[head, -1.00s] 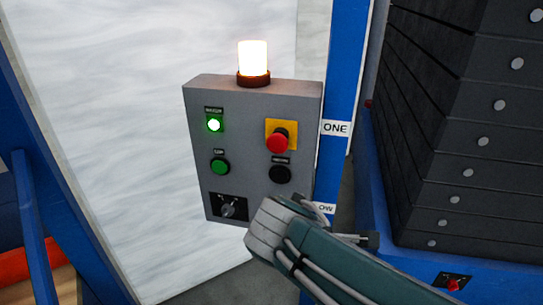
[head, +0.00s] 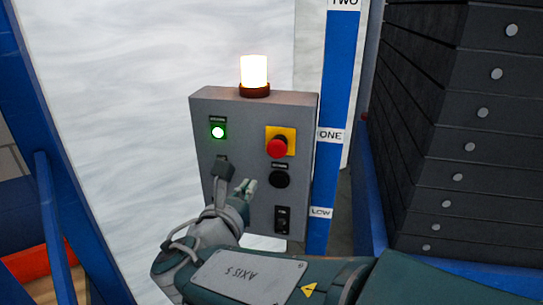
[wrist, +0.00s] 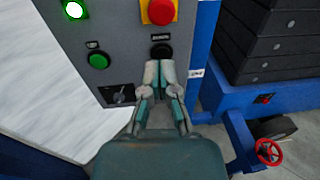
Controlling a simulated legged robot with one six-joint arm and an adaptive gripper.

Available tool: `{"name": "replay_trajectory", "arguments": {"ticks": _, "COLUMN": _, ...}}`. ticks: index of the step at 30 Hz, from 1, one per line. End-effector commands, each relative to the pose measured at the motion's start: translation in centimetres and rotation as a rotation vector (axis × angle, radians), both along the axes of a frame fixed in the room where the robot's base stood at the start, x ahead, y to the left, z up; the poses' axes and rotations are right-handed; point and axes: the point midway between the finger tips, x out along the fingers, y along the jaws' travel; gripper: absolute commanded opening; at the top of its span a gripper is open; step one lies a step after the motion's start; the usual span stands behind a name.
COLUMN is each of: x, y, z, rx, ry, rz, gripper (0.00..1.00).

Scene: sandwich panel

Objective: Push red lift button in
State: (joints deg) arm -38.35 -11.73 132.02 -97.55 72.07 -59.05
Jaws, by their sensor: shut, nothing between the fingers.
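The red lift button (head: 278,147) is a round mushroom head on a yellow plate at the upper right of the grey control box (head: 240,112). In the wrist view the red button (wrist: 160,11) is at the top edge, partly cut off. My gripper (head: 248,186) is in front of the box, lower and to the left of the red button in the head view. In the wrist view my gripper (wrist: 159,70) is shut and empty, its fingertips just below a black button (wrist: 161,51). I see no contact with the red button.
A lit green lamp (head: 218,132) and a glowing beacon (head: 254,71) are on the box. A green button (wrist: 98,60) and a rotary switch (wrist: 120,95) show in the wrist view. A blue post (head: 335,100) and dark stacked weights (head: 425,160) stand at the right.

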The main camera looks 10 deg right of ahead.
Motion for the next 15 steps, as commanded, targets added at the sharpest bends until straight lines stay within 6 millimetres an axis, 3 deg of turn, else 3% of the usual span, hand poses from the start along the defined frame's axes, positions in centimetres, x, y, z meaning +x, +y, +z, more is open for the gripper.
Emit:
{"name": "replay_trajectory", "arguments": {"ticks": 8, "x": 0.8, "y": -0.4, "z": -0.1, "rx": 0.000, "ry": 0.001, "rz": -0.005, "gripper": 0.00}}
{"name": "replay_trajectory", "arguments": {"ticks": 15, "x": 4.0, "y": -2.5, "z": -0.3, "rx": 0.001, "ry": 0.002, "rz": -0.007, "gripper": 0.00}}
